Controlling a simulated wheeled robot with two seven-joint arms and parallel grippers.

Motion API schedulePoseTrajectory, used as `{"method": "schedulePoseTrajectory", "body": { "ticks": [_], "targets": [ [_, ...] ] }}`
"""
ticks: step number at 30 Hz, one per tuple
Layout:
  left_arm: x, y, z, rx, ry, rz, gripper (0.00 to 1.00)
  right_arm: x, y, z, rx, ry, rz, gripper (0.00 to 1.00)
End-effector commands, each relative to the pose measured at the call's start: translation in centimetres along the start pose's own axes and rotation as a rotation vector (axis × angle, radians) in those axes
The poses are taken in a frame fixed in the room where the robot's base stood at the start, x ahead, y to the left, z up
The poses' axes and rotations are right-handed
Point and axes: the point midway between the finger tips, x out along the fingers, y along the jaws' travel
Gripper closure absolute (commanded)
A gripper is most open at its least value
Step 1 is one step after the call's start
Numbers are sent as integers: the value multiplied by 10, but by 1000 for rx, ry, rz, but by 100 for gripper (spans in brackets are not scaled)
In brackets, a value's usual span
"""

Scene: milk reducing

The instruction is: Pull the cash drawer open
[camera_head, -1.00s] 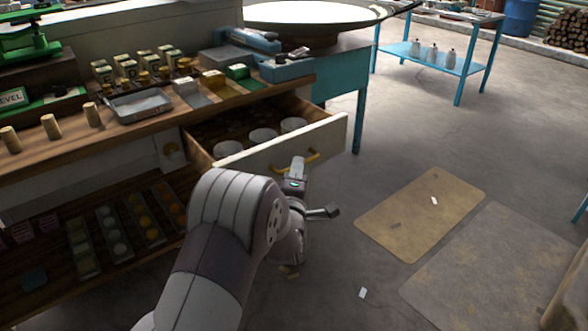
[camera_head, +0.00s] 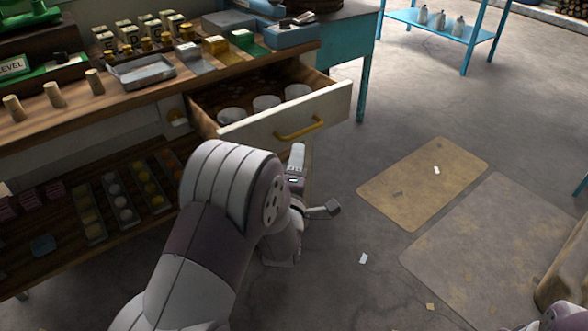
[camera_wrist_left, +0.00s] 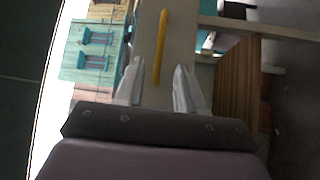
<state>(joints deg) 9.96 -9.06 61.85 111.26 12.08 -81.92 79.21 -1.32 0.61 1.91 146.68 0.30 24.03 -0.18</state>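The cash drawer (camera_head: 339,103) stands pulled out from the wooden counter, with several white round cups (camera_head: 266,104) inside. Its pale front carries a yellow bar handle (camera_head: 300,128). My left gripper (camera_head: 297,152) is just below and in front of the handle, apart from it. In the left wrist view the two fingers (camera_wrist_left: 157,82) are spread with nothing gripped, and the yellow handle (camera_wrist_left: 161,45) lies ahead, in line with the gap between them. My right gripper is not in view.
The counter top (camera_head: 120,98) holds a metal tray (camera_head: 141,71), wooden pegs and small boxes. A lower shelf (camera_head: 130,215) holds goods in trays. A teal table leg (camera_head: 364,90) stands right of the drawer.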

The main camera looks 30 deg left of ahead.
Motion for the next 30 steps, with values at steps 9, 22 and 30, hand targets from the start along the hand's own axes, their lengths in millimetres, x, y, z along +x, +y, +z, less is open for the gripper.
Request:
{"method": "schedulePoseTrajectory", "body": {
  "ticks": [9,22,30],
  "targets": [
    [-51,0,0,0,-1,-1,62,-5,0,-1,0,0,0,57],
    [-53,0,0,0,0,0,62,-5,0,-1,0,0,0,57],
    [-67,-65,16,352,-148,-324,62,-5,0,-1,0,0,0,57]
  ]
}}
